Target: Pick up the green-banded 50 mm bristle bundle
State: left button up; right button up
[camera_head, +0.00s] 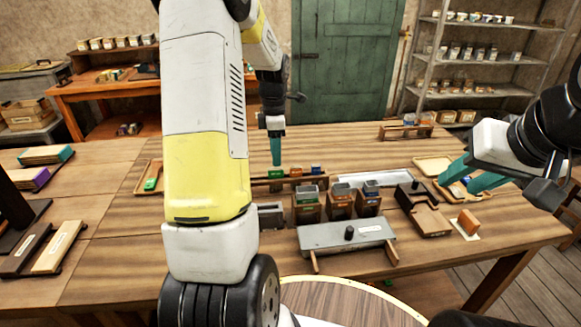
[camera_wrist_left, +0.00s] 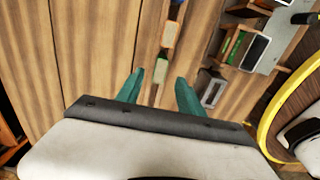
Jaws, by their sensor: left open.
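The green-banded bristle bundle (camera_head: 277,171) stands at the left end of a row of three small bundles on a low wooden rack. It also shows in the left wrist view as a pale-topped block with green sides (camera_wrist_left: 160,70). My left gripper (camera_head: 276,148) points down just above and behind it. In the left wrist view its teal fingers (camera_wrist_left: 158,92) are apart, with the green bundle beyond the gap between them and nothing held. My right gripper (camera_head: 468,175) is at the right, its teal fingers apart over a small tray.
Orange (camera_head: 296,171) and blue (camera_head: 317,169) bundles stand close beside the green one. Several wooden bins (camera_head: 340,205) and a grey-topped fixture (camera_head: 347,235) stand in front. A tray with a green item (camera_head: 150,178) lies left.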

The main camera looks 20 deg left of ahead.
aim_at(276, 168)
pick_arm(q)
notch_tip(276, 168, down, 6)
jog(key=shift+s+f, duration=0.1)
jog(key=shift+f, duration=0.1)
jog(key=shift+c, duration=0.3)
grip_shut()
